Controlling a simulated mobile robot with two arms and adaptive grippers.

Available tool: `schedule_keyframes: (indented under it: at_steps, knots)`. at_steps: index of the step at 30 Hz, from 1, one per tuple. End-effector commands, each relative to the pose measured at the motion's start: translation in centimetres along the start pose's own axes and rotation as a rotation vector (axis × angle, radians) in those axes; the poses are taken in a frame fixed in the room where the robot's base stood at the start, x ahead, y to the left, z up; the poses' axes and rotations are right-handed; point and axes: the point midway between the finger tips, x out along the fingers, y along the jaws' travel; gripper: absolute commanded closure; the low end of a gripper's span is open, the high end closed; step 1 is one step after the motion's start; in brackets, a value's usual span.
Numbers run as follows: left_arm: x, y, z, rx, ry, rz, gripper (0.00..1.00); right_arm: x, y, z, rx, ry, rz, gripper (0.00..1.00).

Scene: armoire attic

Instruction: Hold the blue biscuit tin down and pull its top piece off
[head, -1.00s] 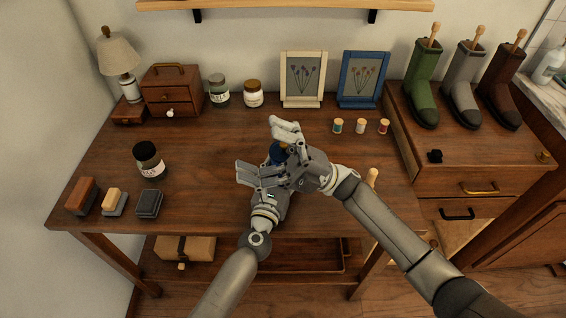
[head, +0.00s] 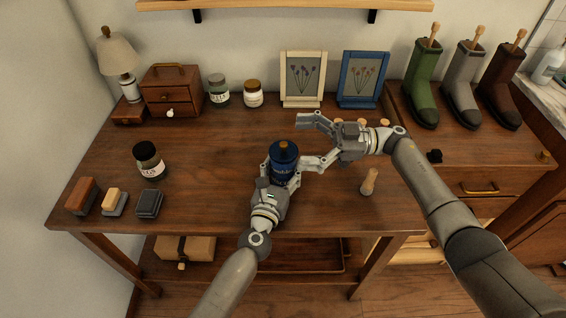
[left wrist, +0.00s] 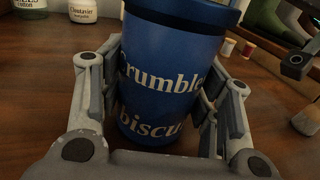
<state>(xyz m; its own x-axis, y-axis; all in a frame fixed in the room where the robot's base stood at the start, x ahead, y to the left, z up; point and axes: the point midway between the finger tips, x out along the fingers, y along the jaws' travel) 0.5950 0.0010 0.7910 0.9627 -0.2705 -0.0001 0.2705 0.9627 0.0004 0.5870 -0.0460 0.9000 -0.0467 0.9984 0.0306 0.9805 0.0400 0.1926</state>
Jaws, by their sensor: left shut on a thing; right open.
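The blue biscuit tin (head: 284,168) stands upright on the wooden table, with a dark blue lid on it and a brown knob (head: 284,145) on top. In the left wrist view its blue wall (left wrist: 165,85) shows white lettering, and the lid's lower rim (left wrist: 185,10) shows at the top edge. My left gripper (head: 283,180) is shut around the tin's body, one finger on each side. My right gripper (head: 303,142) is open and empty, just right of the lid, fingers pointing left. The lower finger comes close to the tin; I cannot tell whether it touches.
A wooden-handled brush (head: 369,182) stands right of the tin. Thread spools are partly hidden behind my right gripper. A dark jar (head: 148,160) and several brushes or blocks (head: 113,202) are at the left. Jars and two frames (head: 362,78) line the back. The table's middle left is clear.

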Motion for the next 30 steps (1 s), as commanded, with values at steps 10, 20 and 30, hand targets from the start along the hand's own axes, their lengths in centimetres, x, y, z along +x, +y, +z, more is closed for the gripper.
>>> schedule_keyframes:
  at_steps: [10, 20, 30]
  knots:
    - [0.0, 0.0, -0.1, 0.0, 0.001, -0.001, 0.63, -2.6, 0.8, 2.2, 0.197, -0.085, 0.038, 0.07]
    - [0.0, 0.0, -0.1, 0.0, 0.001, -0.001, 0.63, 1.4, 0.9, 2.5, 0.195, -0.083, 0.037, 0.07]
    - [0.0, 0.0, -0.1, 0.0, 0.001, 0.0, 0.63, 4.2, 1.0, 2.8, 0.195, -0.084, 0.039, 0.07]
